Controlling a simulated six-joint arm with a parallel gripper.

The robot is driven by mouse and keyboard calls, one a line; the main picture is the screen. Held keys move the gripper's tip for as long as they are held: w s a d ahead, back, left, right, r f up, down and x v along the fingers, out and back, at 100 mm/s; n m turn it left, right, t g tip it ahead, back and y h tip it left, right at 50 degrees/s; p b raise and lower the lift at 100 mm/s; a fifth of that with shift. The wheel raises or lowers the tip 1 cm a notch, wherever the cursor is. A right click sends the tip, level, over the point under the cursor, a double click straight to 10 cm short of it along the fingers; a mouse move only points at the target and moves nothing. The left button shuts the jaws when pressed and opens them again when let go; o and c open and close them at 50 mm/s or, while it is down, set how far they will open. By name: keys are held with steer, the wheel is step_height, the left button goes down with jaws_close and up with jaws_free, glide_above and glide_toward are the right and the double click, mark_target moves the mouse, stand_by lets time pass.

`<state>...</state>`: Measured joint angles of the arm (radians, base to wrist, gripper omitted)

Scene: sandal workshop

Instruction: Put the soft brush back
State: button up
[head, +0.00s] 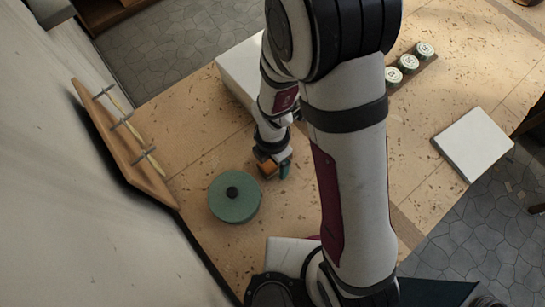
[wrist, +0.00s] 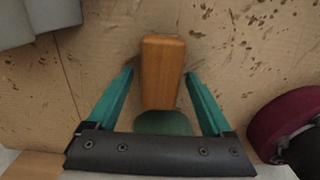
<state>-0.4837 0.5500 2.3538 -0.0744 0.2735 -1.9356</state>
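A small orange-brown wooden block (wrist: 163,70), apparently the soft brush, is at my gripper (wrist: 159,73). In the wrist view it lies between the two teal fingers, with a narrow gap on the left and almost none on the right. The gripper looks open, without a clear grip on it. A rounded green part (wrist: 164,122) shows at the block's near end; I cannot tell if it belongs to the block. In the head view the block (head: 267,169) sits by my gripper (head: 276,168), low over the bench and partly hidden.
A green disc (head: 221,205) with a dark knob stands just left of my gripper. A wooden rack (head: 113,142) with metal pegs is further left. A white block (head: 236,72) stands behind, another (head: 473,144) at right. Three tins (head: 408,64) are at the back right.

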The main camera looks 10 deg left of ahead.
step_height(320, 180, up, 12)
steer(key=s+d+r+m+y, duration=0.1)
steer(key=s+d+r+m, duration=0.3)
steer(key=m, duration=1.2)
steer(key=s+d+r+m, duration=0.4)
steer(key=s+m, duration=0.3)
steer(key=m, duration=0.9)
steer(key=shift+s+d+r+m+y, duration=0.3)
steer(key=shift+s+d+r+y, duration=0.1)
steer(key=shift+d, duration=0.35)
